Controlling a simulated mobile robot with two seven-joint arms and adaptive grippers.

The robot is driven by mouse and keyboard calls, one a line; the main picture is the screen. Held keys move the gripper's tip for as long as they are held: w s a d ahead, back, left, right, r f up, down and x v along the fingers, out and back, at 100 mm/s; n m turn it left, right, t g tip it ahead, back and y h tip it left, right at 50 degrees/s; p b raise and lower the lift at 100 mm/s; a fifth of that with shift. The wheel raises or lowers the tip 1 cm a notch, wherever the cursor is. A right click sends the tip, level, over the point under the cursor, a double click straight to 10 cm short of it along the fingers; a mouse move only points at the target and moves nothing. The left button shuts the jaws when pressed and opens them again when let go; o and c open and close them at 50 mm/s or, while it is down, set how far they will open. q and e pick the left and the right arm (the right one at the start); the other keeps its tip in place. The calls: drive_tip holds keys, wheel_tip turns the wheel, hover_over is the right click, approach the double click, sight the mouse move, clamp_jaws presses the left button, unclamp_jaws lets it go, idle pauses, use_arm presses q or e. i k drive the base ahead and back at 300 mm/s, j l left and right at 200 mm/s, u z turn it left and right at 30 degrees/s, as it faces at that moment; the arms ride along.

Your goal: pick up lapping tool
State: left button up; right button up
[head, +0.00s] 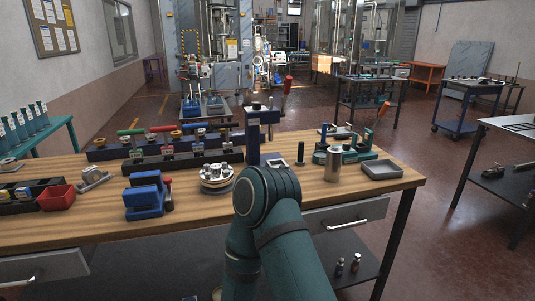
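I cannot tell for certain which thing is the lapping tool. Several tools with green, red and blue handles (162,129) stand in black racks (183,159) on the workbench (95,228). A round metal piece with a stepped top (216,178) sits at the bench's middle, and a plain steel cylinder (333,164) stands to the right. A short black post (300,153) is behind them. One teal arm of mine rises from the bottom centre, its joint in front of the bench's edge. Neither gripper shows.
A blue vise-like block (146,196), a red bin (56,197) and a dark press with a red-topped lever (254,137) stand on the bench. A green fixture (345,151) and grey tray (382,169) are at the right. Bare wood runs along the front.

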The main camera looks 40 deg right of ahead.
sight(299, 162)
drive_tip(key=k+l+u, duration=0.2)
drive_tip(key=l+u, duration=0.15)
drive_tip(key=l, duration=0.25)
drive_tip(key=k+l+u, duration=0.2)
drive_tip(key=k+l, duration=0.15)
drive_tip(key=l, duration=0.25)
drive_tip(key=k+l+u, duration=0.1)
drive_tip(key=l, duration=0.25)
drive_tip(key=k+l, duration=0.2)
drive_tip(key=l, duration=0.2)
drive_tip(key=k+l+u, duration=0.15)
drive_tip(key=l, duration=0.2)
drive_tip(key=k+l, duration=0.2)
drive_tip(key=l, duration=0.15)
